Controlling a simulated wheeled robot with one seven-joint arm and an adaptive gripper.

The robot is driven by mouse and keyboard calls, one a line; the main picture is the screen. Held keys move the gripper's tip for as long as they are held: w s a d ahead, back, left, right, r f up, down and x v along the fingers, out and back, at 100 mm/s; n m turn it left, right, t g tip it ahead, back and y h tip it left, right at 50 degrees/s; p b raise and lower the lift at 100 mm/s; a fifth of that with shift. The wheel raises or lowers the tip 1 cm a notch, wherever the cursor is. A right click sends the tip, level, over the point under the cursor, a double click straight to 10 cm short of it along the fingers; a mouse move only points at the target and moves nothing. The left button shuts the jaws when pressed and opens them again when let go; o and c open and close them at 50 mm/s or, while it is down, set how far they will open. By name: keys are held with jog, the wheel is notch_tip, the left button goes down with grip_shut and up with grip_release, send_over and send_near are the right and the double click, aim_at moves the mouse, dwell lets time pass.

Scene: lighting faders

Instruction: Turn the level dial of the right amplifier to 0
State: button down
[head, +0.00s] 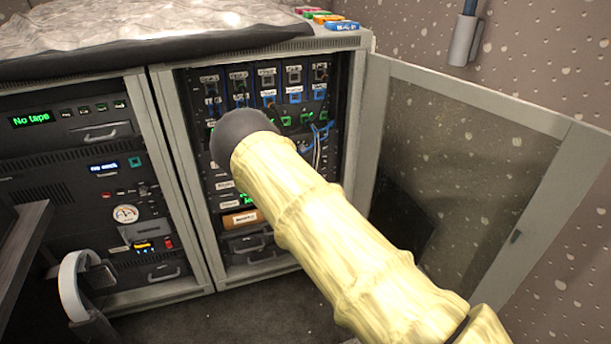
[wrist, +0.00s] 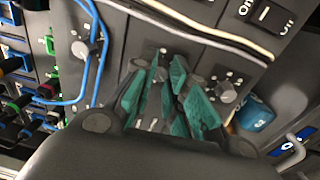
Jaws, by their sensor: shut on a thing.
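My gripper (wrist: 170,78) shows in the wrist view with its teal fingers shut on a dial at the dark amplifier panel (wrist: 118,58). The fingers mostly hide this dial, so its pointer and setting cannot be read. One grey dial (wrist: 228,93) with dots around it sits to the right of the fingers, and another grey dial (wrist: 80,50) sits to the left. In the head view my arm covers the gripper and the part of the rack (head: 205,157) in front of it. I cannot tell from these views which amplifier each dial belongs to.
A white cable and blue cables (wrist: 92,70) run close by the fingers. An on/off switch (wrist: 264,14) is at the upper right. The open glass door (head: 455,165) stands right of the rack. Headphones (head: 75,285) hang at the lower left.

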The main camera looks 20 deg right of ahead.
jog(key=c, duration=1.5)
grip_release()
jog(key=shift+d+f, duration=0.1)
jog(key=shift+d, duration=0.05)
jog(key=shift+o, duration=0.7)
jog(key=shift+s, duration=0.15)
jog(key=s, duration=1.1)
jog(key=shift+s+d+f, duration=0.2)
jog(key=shift+s+f, duration=0.1)
jog(key=shift+s, duration=0.05)
